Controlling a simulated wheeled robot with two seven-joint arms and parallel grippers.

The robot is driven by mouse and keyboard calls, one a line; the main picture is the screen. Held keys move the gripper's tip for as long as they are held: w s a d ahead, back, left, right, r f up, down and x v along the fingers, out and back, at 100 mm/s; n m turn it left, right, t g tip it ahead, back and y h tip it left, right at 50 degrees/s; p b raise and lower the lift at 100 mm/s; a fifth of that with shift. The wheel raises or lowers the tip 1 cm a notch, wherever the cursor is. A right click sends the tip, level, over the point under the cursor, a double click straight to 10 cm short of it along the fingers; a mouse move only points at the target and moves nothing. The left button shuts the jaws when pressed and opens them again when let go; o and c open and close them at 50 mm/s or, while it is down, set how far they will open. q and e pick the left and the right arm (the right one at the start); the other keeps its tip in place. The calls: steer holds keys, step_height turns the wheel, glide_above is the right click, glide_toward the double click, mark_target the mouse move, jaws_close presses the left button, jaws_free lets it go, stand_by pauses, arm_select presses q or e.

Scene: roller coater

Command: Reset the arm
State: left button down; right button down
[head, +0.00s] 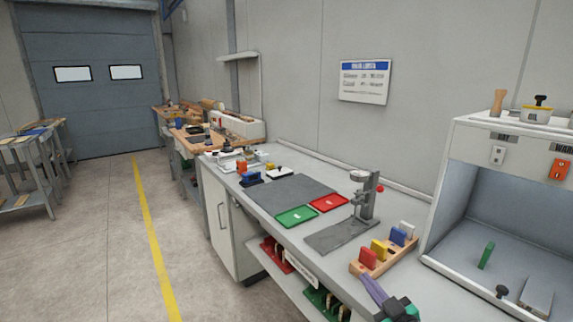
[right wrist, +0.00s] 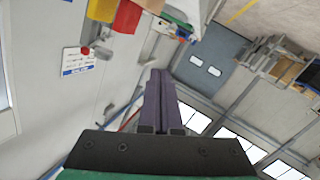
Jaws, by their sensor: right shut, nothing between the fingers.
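My right gripper (head: 368,282) shows at the bottom of the head view, with purple fingers and a dark and green body. It is near the front edge of the bench, just below the wooden rack with coloured blocks. In the right wrist view my right gripper (right wrist: 158,75) has its fingers pressed together with nothing between them. My left gripper is in neither view.
A wooden rack (head: 357,268) with red, yellow, blue and white blocks stands close to my right gripper. A grey stand with a gauge (head: 367,197), a green tray (head: 296,216) and a red tray (head: 329,203) are farther back. An open cabinet (head: 490,225) is at right.

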steer(key=s+f+m+g+h, duration=0.2)
steer(key=s+f+g, duration=0.6)
steer(key=s+f, duration=0.4)
steer(key=s+d+f+m+g+h, duration=0.25)
steer(key=s+g, duration=0.25)
steer(key=s, duration=0.8)
step_height(320, 180, down, 22)
steer(key=g, duration=0.1)
steer(key=s+d+f+g, duration=0.1)
steer(key=s+d+f, duration=0.2)
steer(key=s+f, duration=1.3)
steer(key=shift+s+d+f+g, duration=0.15)
steer(key=shift+s+f+g, duration=0.15)
steer(key=shift+s, duration=0.75)
